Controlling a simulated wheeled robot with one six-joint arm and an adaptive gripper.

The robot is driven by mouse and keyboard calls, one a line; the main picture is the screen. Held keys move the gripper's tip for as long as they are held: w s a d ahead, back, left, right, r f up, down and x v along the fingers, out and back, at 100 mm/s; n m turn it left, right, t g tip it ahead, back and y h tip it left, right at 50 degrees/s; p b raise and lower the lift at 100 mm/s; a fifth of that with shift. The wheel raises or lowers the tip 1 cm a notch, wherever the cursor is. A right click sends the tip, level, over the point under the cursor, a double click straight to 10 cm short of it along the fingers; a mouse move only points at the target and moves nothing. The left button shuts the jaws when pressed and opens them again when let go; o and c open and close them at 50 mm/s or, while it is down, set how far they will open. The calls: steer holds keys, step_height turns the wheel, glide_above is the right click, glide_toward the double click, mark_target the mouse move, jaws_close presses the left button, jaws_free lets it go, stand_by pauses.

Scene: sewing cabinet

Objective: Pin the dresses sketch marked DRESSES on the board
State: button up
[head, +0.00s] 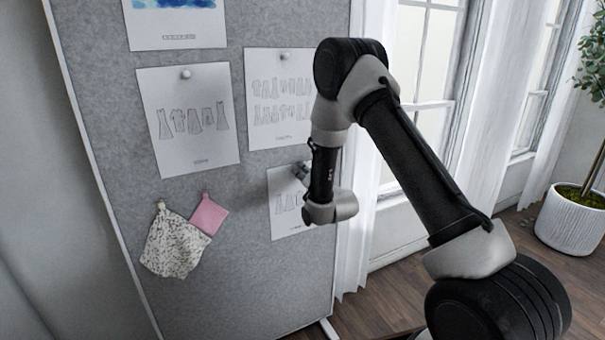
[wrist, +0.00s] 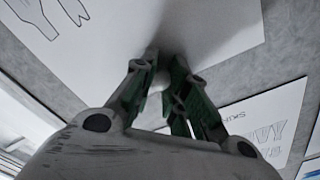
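A white sheet with line-drawn garments (head: 285,207) lies flat against the grey board (head: 240,275) at the lower right in the head view. My arm covers its right part, and I cannot read its label. My gripper (head: 303,172) is at the top of this sheet. In the wrist view the sheet (wrist: 215,30) fills the upper middle, with part of a drawn outline at the upper left. There the green-lined fingers (wrist: 162,78) close around a small pale thing, seemingly a pin head, right at the paper.
Other sheets are pinned above: garment drawings at left (head: 190,120) and right (head: 270,98), and a blue picture (head: 175,25). A speckled cloth (head: 173,245) and pink cloth (head: 209,215) hang lower left. A neighbouring sheet (wrist: 262,115) begins "SKIR". A potted plant (head: 572,220) stands right.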

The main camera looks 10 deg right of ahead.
steer(key=o, duration=0.4)
steer(key=shift+c, duration=0.2)
